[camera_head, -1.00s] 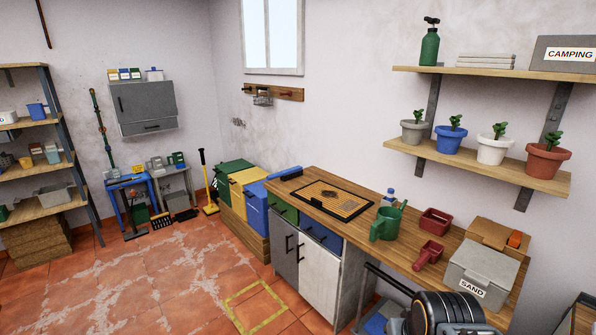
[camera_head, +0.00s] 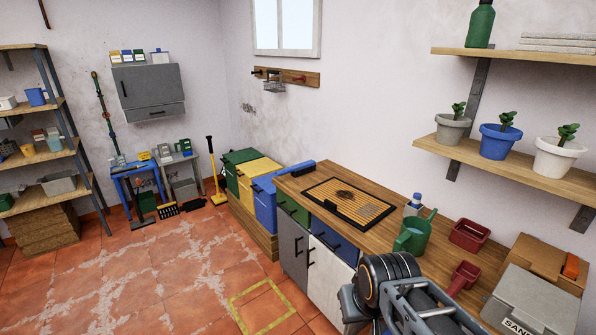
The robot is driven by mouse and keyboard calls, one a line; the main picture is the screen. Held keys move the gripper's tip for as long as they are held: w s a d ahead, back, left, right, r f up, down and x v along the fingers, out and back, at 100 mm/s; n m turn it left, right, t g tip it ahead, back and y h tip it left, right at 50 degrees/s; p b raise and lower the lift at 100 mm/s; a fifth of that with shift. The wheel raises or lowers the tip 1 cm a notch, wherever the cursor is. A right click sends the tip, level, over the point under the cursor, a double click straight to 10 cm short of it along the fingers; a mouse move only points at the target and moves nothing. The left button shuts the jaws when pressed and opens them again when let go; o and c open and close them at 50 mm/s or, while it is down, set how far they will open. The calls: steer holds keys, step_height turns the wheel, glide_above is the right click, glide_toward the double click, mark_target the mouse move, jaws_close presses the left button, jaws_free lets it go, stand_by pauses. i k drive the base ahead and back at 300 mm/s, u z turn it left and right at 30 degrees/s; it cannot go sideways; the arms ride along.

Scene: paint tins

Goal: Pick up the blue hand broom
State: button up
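A long blue piece (camera_head: 296,169), which looks like the blue hand broom, lies at the far left end of the wooden workbench (camera_head: 290,186), close to the blue bin (camera_head: 264,198). It is small in this view, and its bristles cannot be made out clearly. Dark and grey parts of my own arm show at the bottom right, in front of the bench and well short of the blue piece. I cannot make out my gripper's fingers.
The bench carries a black-framed board (camera_head: 350,200), a green watering can (camera_head: 415,232), a bottle (camera_head: 414,204), red scoops and a grey sand box (camera_head: 535,305). Potted plants stand on the wall shelf (camera_head: 520,170). The tiled floor (camera_head: 170,270) left of the bench is largely clear.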

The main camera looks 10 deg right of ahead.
mark_target(299, 169)
steer(key=z, duration=0.05)
steer(key=k, duration=0.25)
steer(key=u, duration=1.3)
steer(key=i, duration=2.15)
steer(key=z, duration=0.4)
steer(key=i, duration=0.95)
steer(key=z, duration=1.8)
steer(key=i, duration=1.1)
steer(key=z, duration=0.3)
